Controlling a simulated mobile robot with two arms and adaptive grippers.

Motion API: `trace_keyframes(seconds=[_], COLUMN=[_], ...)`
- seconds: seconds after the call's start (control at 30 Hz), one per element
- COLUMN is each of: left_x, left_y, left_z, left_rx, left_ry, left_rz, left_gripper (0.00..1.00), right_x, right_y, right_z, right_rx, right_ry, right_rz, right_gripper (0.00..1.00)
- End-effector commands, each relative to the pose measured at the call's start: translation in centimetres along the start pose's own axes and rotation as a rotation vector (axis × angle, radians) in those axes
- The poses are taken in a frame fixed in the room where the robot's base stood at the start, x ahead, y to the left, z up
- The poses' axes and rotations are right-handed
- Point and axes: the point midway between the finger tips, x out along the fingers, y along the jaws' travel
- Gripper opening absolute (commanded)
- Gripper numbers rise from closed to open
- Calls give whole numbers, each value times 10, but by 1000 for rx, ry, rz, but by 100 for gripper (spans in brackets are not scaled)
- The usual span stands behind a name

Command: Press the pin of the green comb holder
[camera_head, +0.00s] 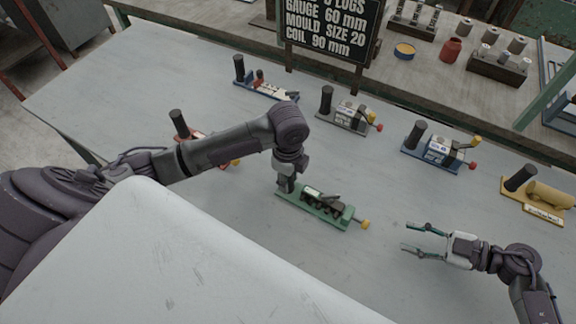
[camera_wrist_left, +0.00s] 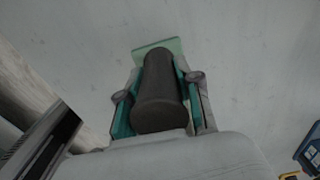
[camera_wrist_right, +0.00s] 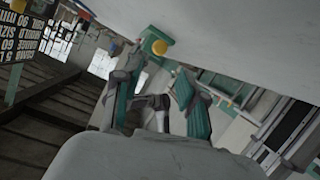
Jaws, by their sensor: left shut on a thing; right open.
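The green comb holder (camera_head: 325,211) lies on the grey table with a dark mechanism on its base. Its pin ends in a yellow knob (camera_head: 365,224) at the right end. My left gripper (camera_head: 286,184) is shut on the holder's black handle (camera_wrist_left: 160,95) at its left end; the green base (camera_wrist_left: 155,45) shows beyond the handle in the left wrist view. My right gripper (camera_head: 407,237) is open and empty, to the right of the knob and apart from it. In the right wrist view the yellow knob (camera_wrist_right: 159,47) appears ahead of and between the open fingers.
Other holders stand behind: blue-and-white (camera_head: 266,89), grey (camera_head: 346,112), blue (camera_head: 437,150) and yellow (camera_head: 538,196). A red one (camera_head: 196,137) is partly hidden behind my left arm. A black sign (camera_head: 332,27) stands at the back. The table around the right gripper is clear.

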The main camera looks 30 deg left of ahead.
Motion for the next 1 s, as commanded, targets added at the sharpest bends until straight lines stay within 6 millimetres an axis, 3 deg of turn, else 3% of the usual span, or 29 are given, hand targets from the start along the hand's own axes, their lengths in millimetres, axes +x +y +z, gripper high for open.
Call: trace_keyframes(seconds=[0.03, 0.27, 0.47, 0.67, 1.0], left_x=[0, 0, -1, -1, -1], left_y=[0, 0, 0, 0, -1], left_z=[0, 0, 0, 0, 0], left_rx=[0, 0, 0, -1, -1], left_ry=[0, 0, 0, 0, 0], left_rz=[-1, -1, -1, -2, -2], left_gripper=[0, 0, 0, 0, 0], right_x=[0, 0, -2, -9, -26], right_y=[0, 0, 0, -2, -3], right_z=[0, 0, -2, -8, -20], right_rx=[0, 0, -117, -575, -1568], right_ry=[0, 0, -16, -68, -121], right_rz=[0, 0, -10, -64, -252], right_gripper=[38, 0, 0, 0, 0])
